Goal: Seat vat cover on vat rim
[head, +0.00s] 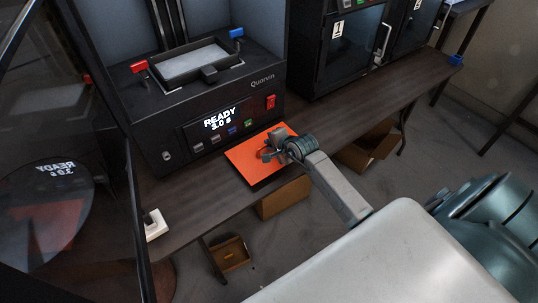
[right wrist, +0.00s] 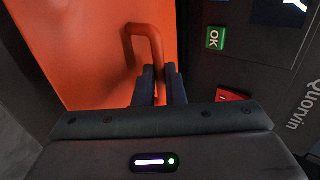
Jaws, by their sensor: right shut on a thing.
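The vat cover is a flat orange plate (head: 244,156) in front of the printer, at the front edge of the bench; I cannot tell whether it touches the bench. It fills the upper left of the right wrist view (right wrist: 65,50), with its orange loop handle (right wrist: 146,31). My right gripper (head: 272,150) is shut on the handle, its dark fingertips (right wrist: 160,78) around one leg of it. The vat (head: 196,62) sits inside the printer, its pale rim uncovered, above and left of the cover. My left gripper is not in view.
A red knob (head: 139,67) and a blue knob (head: 237,33) flank the vat. The front panel screen (head: 221,119) reads READY 3.0. A dark glossy door panel (head: 70,180) stands at the left. A white block (head: 155,225) lies on the bench. Bare bench (head: 345,110) extends right.

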